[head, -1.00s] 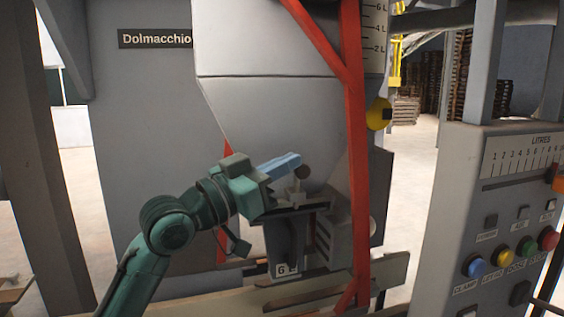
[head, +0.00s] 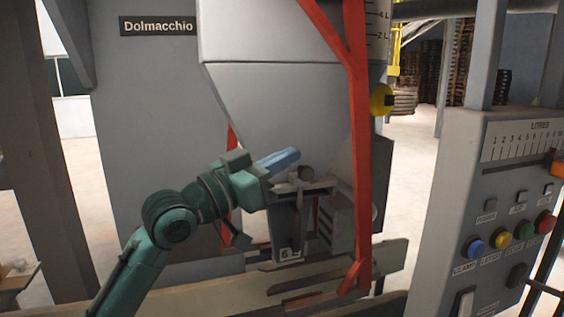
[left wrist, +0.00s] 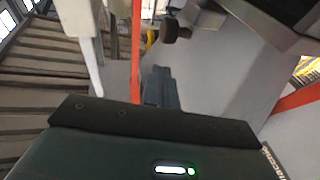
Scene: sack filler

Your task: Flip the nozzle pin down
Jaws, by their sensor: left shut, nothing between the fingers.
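My left gripper (head: 280,158) is in the middle of the head view, in front of the grey hopper. Its pale blue fingers are shut with nothing between them and point right. They also show in the left wrist view (left wrist: 160,88). A small dark round knob (head: 306,172), which looks like the end of the nozzle pin, is just below and right of the fingertips. It sits close above the nozzle spout (head: 290,220). A dark knob shows in the left wrist view (left wrist: 172,31), beyond the fingertips. I cannot tell whether fingers and knob touch. My right gripper is out of view.
A red frame post (head: 358,150) stands just right of the nozzle. The grey hopper (head: 280,90) is behind the gripper. A control panel (head: 490,210) with coloured buttons is at the right. A wooden board (head: 220,295) runs below the spout.

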